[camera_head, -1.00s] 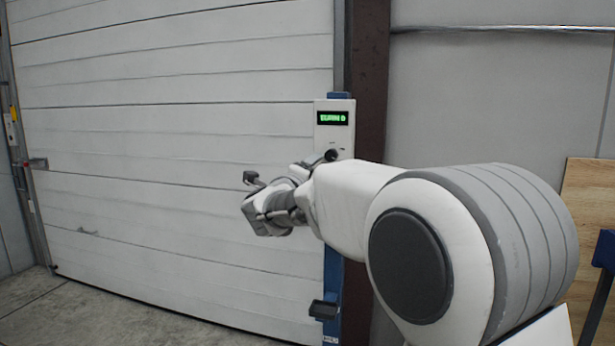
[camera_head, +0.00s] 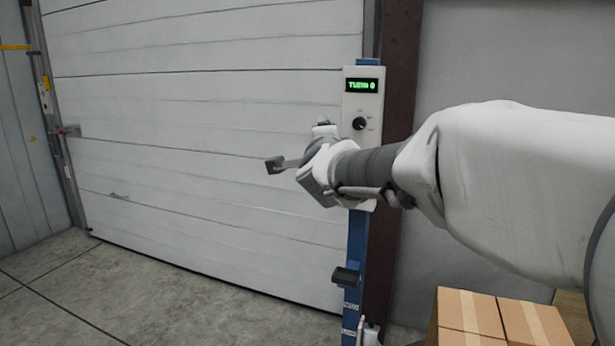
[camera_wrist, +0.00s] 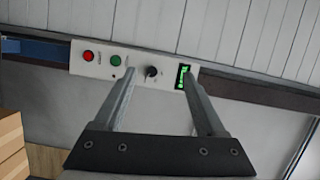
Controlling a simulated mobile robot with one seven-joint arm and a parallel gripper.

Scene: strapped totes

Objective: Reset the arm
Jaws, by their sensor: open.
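My gripper (camera_head: 298,145) is at the end of my outstretched arm, in front of the big white door and just left of the control panel (camera_head: 352,100). Its two fingers are apart with nothing between them. In the wrist view my gripper (camera_wrist: 157,76) points towards the panel (camera_wrist: 133,69), with the black knob (camera_wrist: 151,72) showing between the fingers, apart from them as far as I can tell. The head view also shows the knob (camera_head: 359,123), below a green-lit display (camera_head: 362,85). My wrist hides the panel's lower part.
The panel is on a blue post (camera_head: 356,250) with a small dark tray (camera_head: 346,276). The wrist view shows red (camera_wrist: 88,57) and green (camera_wrist: 115,60) buttons. Taped cardboard boxes (camera_head: 470,312) stand lower right. The concrete floor (camera_head: 180,300) before the white door (camera_head: 200,110) is clear.

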